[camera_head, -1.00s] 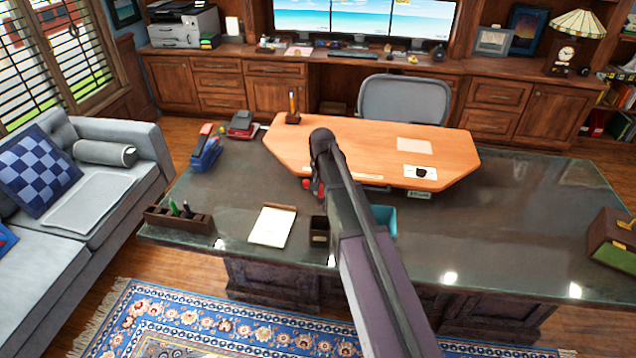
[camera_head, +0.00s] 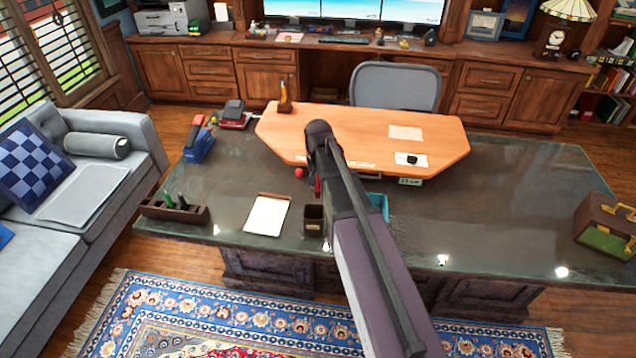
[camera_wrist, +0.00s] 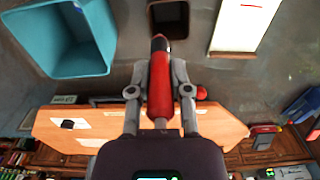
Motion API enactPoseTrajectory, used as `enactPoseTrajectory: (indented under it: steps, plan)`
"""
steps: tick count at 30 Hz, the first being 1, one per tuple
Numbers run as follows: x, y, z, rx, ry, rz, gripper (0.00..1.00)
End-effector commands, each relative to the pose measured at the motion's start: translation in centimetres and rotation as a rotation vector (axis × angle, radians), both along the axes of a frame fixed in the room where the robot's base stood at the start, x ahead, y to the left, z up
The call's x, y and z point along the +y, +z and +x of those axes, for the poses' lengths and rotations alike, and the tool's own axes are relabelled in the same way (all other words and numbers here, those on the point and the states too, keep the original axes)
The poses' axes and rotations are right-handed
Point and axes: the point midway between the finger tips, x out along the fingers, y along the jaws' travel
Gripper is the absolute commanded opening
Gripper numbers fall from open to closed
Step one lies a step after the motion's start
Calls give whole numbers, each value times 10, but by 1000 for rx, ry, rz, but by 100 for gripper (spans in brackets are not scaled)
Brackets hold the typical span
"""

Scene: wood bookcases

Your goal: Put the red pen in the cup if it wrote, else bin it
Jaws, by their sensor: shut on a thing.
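My gripper (camera_wrist: 160,76) is shut on the red pen (camera_wrist: 159,98), whose dark tip points toward the top of the wrist view. A dark square cup (camera_wrist: 168,18) lies just beyond that tip; the pen is outside it. In the head view the cup (camera_head: 314,220) stands on the dark glass desk, with a bit of the red pen (camera_head: 317,186) showing close above it in the picture. The teal bin (camera_wrist: 70,45) is at the upper left of the wrist view; my arm partly hides it in the head view (camera_head: 380,207).
A pen tray (camera_head: 173,211) with several pens and a blue stapler (camera_head: 199,146) are on the desk's left. A raised wooden board (camera_head: 360,135) bears a pencil holder (camera_head: 284,104) and papers. The desk's right half is mostly clear.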

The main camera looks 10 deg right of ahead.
Motion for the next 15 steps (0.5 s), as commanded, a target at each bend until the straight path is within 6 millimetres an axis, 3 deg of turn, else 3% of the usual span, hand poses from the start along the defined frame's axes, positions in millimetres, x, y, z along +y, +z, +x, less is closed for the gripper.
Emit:
enactPoseTrajectory:
  steps: [15]
  plan:
    - [0,-33,0,0,0,0,0]
